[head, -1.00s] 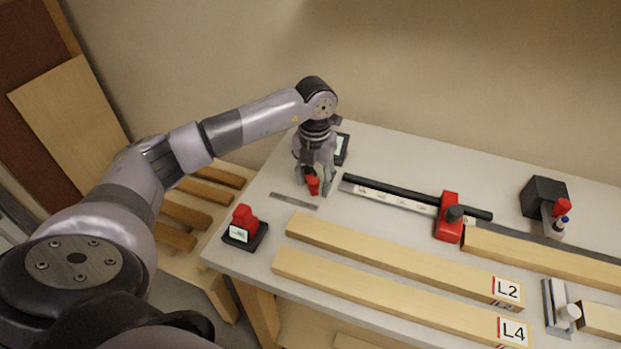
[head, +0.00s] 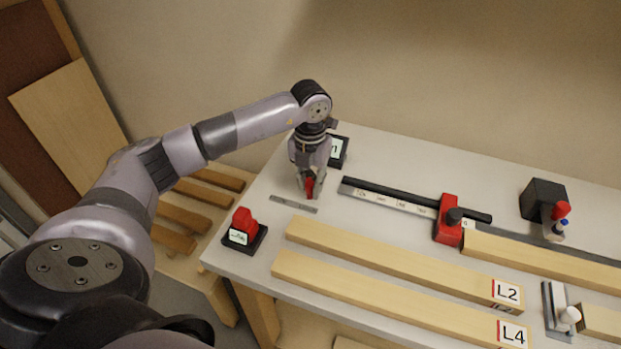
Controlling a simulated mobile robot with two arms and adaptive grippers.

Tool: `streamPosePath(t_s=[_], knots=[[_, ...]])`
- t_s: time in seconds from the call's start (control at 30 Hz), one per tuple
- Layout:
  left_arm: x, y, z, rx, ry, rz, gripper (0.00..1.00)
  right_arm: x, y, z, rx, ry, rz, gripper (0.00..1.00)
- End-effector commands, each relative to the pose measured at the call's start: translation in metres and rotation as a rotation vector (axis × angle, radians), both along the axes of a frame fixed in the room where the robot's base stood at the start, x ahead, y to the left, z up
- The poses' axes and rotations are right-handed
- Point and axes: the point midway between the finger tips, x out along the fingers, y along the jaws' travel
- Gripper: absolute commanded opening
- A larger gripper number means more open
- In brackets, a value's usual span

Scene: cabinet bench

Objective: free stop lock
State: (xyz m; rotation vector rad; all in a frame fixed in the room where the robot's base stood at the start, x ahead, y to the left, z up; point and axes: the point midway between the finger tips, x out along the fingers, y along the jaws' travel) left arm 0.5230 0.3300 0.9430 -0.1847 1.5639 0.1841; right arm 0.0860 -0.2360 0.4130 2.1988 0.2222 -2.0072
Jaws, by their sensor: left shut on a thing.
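My left gripper (head: 309,191) points down over the far left of the bench. Its fingers are shut on a small red piece (head: 309,186), which they partly hide. I cannot tell whether the piece touches the bench. The red stop block (head: 447,218) sits on the dark rail with its scale strip (head: 390,199), right of the gripper and apart from it. My right gripper is not in view.
A red piece on a black labelled base (head: 244,233) stands at the bench's left corner. A flat metal strip (head: 294,204) lies near the gripper. Boards L2 (head: 390,260) and L4 (head: 390,302) lie in front. A black block with a red handle (head: 543,200) stands at right.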

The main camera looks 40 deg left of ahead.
Motion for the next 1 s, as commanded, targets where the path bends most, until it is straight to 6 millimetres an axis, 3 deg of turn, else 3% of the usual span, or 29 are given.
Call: streamPosePath(t_s=[0.57, 1.0], knots=[[-0.007, 0.01, 0.0, 0.002, -0.001, 0.002, 0.15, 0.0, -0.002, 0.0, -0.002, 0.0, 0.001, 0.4], [-0.015, 0.029, 0.0, 0.003, -0.001, 0.003, 0.15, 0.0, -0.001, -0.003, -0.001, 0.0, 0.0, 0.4]])
